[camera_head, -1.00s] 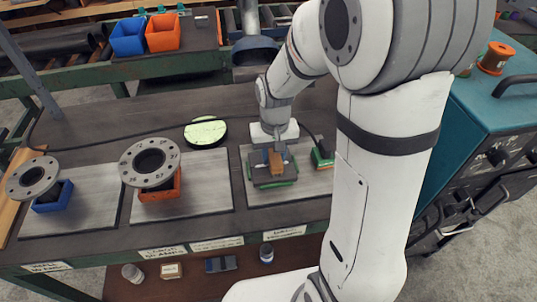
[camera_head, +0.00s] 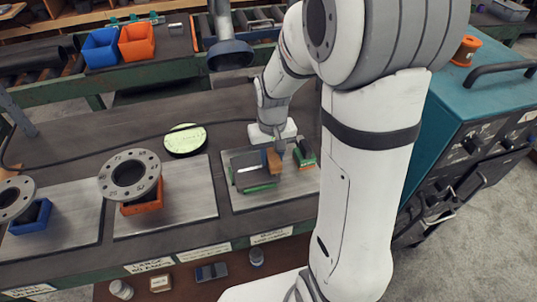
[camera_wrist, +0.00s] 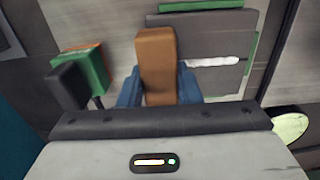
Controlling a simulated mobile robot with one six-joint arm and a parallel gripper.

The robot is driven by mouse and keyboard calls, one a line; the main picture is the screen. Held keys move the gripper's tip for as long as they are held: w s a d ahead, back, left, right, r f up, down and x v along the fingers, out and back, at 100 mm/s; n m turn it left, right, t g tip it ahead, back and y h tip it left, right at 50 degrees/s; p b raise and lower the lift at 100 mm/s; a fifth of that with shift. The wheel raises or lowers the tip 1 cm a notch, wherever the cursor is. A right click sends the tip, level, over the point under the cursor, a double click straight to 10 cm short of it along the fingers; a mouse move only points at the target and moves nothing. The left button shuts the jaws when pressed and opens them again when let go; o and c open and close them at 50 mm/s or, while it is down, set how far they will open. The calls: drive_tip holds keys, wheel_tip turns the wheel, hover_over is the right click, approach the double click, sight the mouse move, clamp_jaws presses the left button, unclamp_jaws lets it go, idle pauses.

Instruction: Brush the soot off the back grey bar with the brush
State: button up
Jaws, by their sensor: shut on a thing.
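My gripper (camera_head: 284,152) is shut on the brush, whose brown block (camera_head: 274,161) shows in front of it. In the wrist view, the brown block (camera_wrist: 157,65) stands between my two blue fingers (camera_wrist: 158,88). The brush is at the right end of a grey fixture with green edges (camera_head: 250,168). In the wrist view, the back grey bar (camera_wrist: 218,82) lies just right of the fingers, and a front grey part (camera_wrist: 205,22) lies above it. A whitish streak (camera_wrist: 212,61) runs between them. Bristle contact is hidden, and I cannot clearly tell soot from dark grey.
A green block with a dark top (camera_head: 304,153) stands close right of my gripper. A pale green disc (camera_head: 185,140) lies behind left. Flanges stand on an orange bin (camera_head: 148,200) and a blue bin (camera_head: 30,218) at left. A teal cabinet (camera_head: 470,110) stands at right.

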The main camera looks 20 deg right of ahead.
wheel_tip(320, 180, up, 7)
drive_tip(key=p, duration=0.5)
drive_tip(key=shift+r, duration=0.1)
idle(0.5)
